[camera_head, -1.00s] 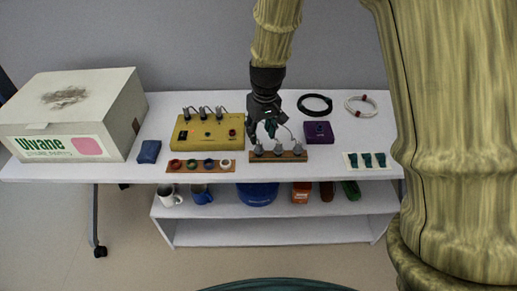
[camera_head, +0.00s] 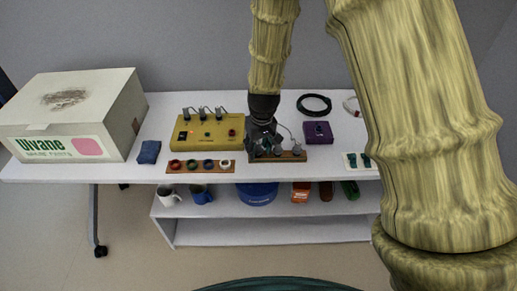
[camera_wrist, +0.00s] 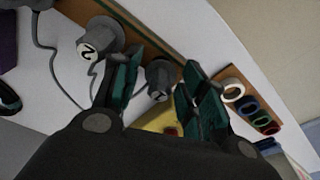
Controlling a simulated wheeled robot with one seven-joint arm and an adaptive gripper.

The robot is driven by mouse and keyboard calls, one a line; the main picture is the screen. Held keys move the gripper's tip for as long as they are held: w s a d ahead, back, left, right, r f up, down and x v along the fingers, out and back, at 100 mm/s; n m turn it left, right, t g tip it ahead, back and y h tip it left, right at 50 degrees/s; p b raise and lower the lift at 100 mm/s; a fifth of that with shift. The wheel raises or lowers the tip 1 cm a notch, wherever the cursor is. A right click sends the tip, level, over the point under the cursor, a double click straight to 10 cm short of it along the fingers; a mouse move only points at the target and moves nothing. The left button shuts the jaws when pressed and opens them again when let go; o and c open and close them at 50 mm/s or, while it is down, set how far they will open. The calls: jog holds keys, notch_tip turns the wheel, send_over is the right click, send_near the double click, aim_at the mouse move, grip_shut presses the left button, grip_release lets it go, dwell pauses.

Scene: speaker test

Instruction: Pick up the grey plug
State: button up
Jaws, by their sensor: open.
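Three grey plugs stand in a row on a wooden rack (camera_head: 293,158) near the table's front edge. In the head view the right plug (camera_head: 298,151) is clear, and my gripper (camera_head: 262,150) partly covers the others at the rack's left end. In the wrist view the plug marked 1 (camera_wrist: 159,81) sits between my open green fingers (camera_wrist: 166,72), with space visible beside it. The plug marked 2 (camera_wrist: 100,40) stands just outside the left finger, with its grey cable running down. Part of another plug shows at the top left edge.
A yellow box (camera_head: 208,133) with several plugs stands behind left. A strip of coloured rings (camera_head: 200,166) lies left of the rack. A purple box (camera_head: 318,131) and black cable coil (camera_head: 314,104) are at right. A large carton (camera_head: 75,115) fills the left end.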

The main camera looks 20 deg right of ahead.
aim_at(258, 143)
jog(key=shift+c, duration=0.3)
jog(key=c, duration=0.6)
jog(key=shift+c, duration=0.2)
jog(key=shift+w+r, duration=0.1)
jog(key=shift+r, duration=1.7)
jog(key=s+a+b, duration=0.1)
jog(key=s+a, duration=0.1)
jog(key=s, duration=0.6)
jog(key=s+a+r+b, duration=0.1)
jog(key=s, duration=0.6)
jog(key=shift+s+a+r, duration=0.2)
jog(key=shift+s+a, duration=0.15)
jog(key=shift+r, duration=0.15)
